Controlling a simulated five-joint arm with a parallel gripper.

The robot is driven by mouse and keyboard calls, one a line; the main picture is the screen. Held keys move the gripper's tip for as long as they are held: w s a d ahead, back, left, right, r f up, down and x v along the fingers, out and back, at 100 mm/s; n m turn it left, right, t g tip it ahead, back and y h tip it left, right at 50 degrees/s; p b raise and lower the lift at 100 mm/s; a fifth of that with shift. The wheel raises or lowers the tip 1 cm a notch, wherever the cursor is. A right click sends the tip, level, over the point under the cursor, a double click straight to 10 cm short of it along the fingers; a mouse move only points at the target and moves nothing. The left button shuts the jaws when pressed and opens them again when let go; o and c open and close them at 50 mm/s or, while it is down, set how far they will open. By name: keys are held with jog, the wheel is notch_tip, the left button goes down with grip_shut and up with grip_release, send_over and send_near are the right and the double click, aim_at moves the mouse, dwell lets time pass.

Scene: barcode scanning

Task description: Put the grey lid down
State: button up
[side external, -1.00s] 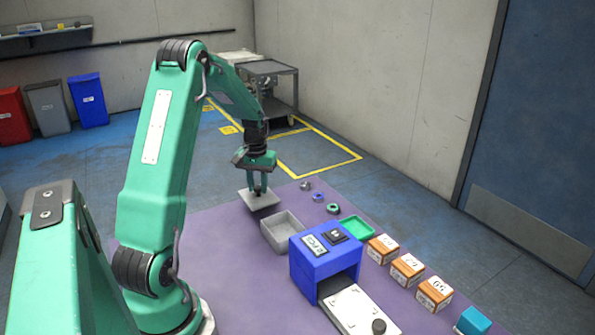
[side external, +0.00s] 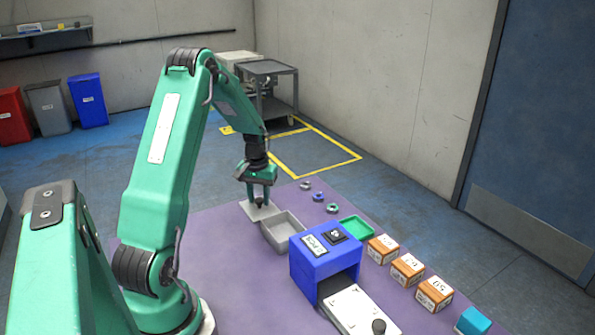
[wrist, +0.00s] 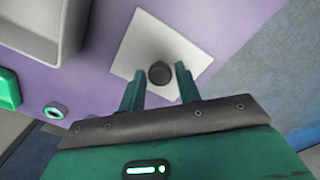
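The grey lid (side external: 249,211) is a flat square plate with a dark round knob. It lies flat on the purple mat, beside the open grey box (side external: 267,236). In the wrist view the lid (wrist: 135,48) is pale, and its knob (wrist: 160,73) shows between my fingertips. My gripper (side external: 259,200) is low over the lid, its two fingers on either side of the knob. In the wrist view my gripper (wrist: 158,80) looks open, with slight gaps beside the knob.
A blue scanner housing (side external: 310,272) with a white conveyor stands right of the grey box. A green tray (side external: 357,226), several ring-like parts (side external: 318,197), numbered boxes (side external: 407,270) and a cyan block (side external: 472,321) lie farther right.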

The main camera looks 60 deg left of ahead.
aim_at(259, 199)
jog(key=shift+o, duration=1.1)
jog(key=shift+r, duration=0.1)
notch_tip(259, 199, up, 12)
jog(key=shift+d+r, duration=0.1)
jog(key=shift+r, duration=0.05)
